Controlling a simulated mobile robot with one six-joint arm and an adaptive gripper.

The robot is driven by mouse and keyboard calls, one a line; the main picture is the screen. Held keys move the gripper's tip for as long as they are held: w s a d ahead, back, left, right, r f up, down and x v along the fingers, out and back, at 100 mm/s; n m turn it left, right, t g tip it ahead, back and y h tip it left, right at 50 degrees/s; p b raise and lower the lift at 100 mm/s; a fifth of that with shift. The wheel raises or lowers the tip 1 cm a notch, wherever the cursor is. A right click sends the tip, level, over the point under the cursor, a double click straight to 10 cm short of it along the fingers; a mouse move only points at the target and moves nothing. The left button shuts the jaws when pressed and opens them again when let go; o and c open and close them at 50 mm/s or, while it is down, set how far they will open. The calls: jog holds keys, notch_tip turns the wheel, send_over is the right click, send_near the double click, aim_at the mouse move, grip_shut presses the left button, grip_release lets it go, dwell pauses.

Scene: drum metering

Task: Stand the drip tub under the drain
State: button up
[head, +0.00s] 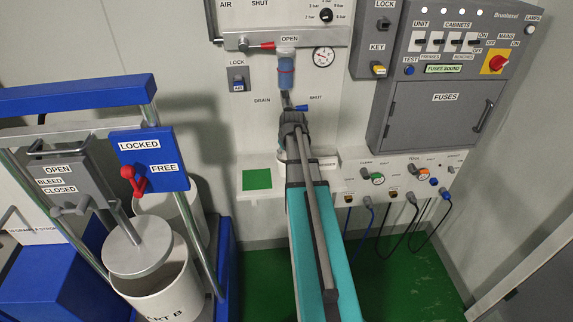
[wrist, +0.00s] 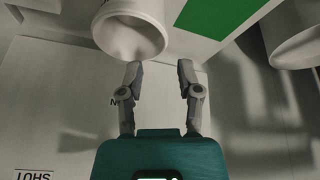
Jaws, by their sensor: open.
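In the wrist view a white tub (wrist: 130,38) lies just beyond my fingertips, slightly left of the middle, with its round mouth towards the camera. My gripper (wrist: 157,68) is open, and nothing is seen held between its two fingers. In the head view my arm reaches up to the wall, with my gripper (head: 293,120) just below the drain. The drain has a blue handle (head: 298,108) near the SHUT label, below a blue-filled sight bowl (head: 286,73).
A green square (head: 257,179) marks the shelf left of my arm; it also shows in the wrist view (wrist: 216,15). A drum press with a white drum (head: 160,292) stands at the left. Valves (head: 377,178) and hanging cables are at the right, below the fuse cabinet (head: 443,100).

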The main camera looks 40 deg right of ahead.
jog(key=shift+w+a, duration=0.1)
jog(key=b, duration=0.7)
send_near(278, 171)
jog(key=shift+f, duration=0.25)
jog(key=shift+f+b, duration=0.35)
jog(key=shift+b, duration=0.1)
jog(key=shift+w+f, duration=0.1)
jog(key=shift+f, duration=0.05)
jog(key=shift+w+d+b+x, duration=0.1)
jog(key=shift+b+x, duration=1.05)
jog(key=shift+x, duration=0.1)
jog(key=shift+w+d+b+x, duration=0.1)
jog(key=shift+w+b+x, duration=0.05)
jog(key=shift+b+x, duration=1.05)
grip_shut()
